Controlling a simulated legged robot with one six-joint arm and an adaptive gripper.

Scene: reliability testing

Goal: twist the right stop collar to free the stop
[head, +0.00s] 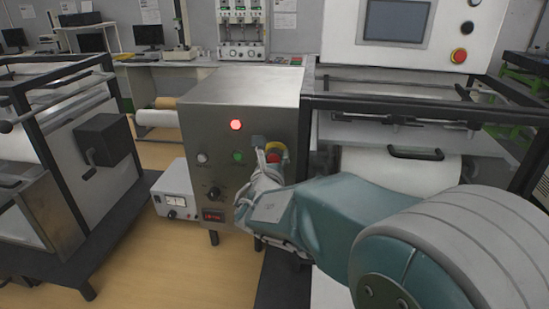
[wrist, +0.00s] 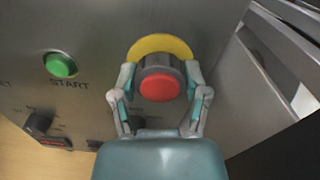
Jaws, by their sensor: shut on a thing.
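The right stop (wrist: 160,86) is a red button in a dark grey collar (wrist: 158,62) over a yellow disc (wrist: 160,45) on the metal panel. In the wrist view my gripper (wrist: 161,84) has one finger on each side of the collar and is shut on it. In the head view the red stop (head: 273,157) and yellow disc (head: 275,147) show just past my gripper (head: 267,153), partly hidden by it.
A green START button (wrist: 61,65) and a black knob (wrist: 40,122) are left of the stop. A red lamp (head: 236,125) is lit above on the control cabinet (head: 205,130). A black machine frame (head: 420,104) stands close on the right. A white meter box (head: 174,190) sits at left.

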